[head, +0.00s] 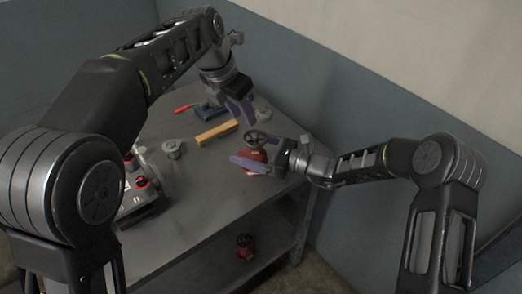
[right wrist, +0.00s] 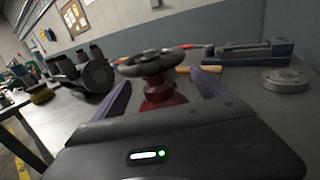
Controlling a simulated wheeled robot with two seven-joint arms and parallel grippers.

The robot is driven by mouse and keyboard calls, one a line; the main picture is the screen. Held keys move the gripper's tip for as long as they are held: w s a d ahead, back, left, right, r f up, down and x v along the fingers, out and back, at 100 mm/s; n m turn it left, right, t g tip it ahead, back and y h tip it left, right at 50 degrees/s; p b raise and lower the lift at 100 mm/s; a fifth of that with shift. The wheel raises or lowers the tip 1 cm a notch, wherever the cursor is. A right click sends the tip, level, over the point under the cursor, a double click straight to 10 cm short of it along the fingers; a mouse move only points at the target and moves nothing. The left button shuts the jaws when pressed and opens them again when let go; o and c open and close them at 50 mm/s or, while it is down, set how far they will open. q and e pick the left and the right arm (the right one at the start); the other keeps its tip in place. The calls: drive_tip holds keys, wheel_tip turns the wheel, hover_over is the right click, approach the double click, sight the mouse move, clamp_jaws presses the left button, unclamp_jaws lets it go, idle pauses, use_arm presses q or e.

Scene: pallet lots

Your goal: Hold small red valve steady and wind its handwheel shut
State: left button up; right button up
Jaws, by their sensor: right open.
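The small red valve (head: 254,160) stands upright on the grey bench near its right edge. Its dark handwheel (head: 258,138) is on top. In the right wrist view the red body (right wrist: 160,95) sits between my right fingers, with the handwheel (right wrist: 152,63) above them. My right gripper (head: 252,154) is open around the valve; gaps show on both sides of the body in the wrist view. My left gripper (head: 242,106) hangs above and behind the valve, apart from the handwheel. Its purple fingers point down, and their opening is unclear.
A wooden block (head: 216,133), a blue vise (head: 208,109) and a grey flange (head: 174,149) lie on the bench behind and left. A device with red knobs (head: 141,184) stands at the left. Another red valve (head: 245,244) is on the lower shelf. The front bench top is clear.

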sight(254, 137)
drive_tip(key=shift+w+a, duration=0.25)
drive_tip(key=shift+a, duration=0.4)
clamp_jaws()
use_arm(q)
drive_tip(key=shift+o, duration=1.1)
drive_tip(key=shift+a+r, duration=0.1)
drive_tip(key=shift+r, duration=0.05)
drive_tip(key=o, duration=0.5)
drive_tip(key=shift+s+a+r+m+h, duration=0.25)
drive_tip(key=shift+a+r+m+h, duration=0.25)
drive_tip(key=shift+r+m, duration=0.4)
drive_tip(key=shift+c, duration=0.2)
drive_tip(key=o, duration=0.4)
drive_tip(key=shift+c, duration=0.2)
drive_tip(key=x, duration=1.2)
drive_tip(key=shift+a+f, duration=0.1)
drive_tip(key=shift+a, duration=0.1)
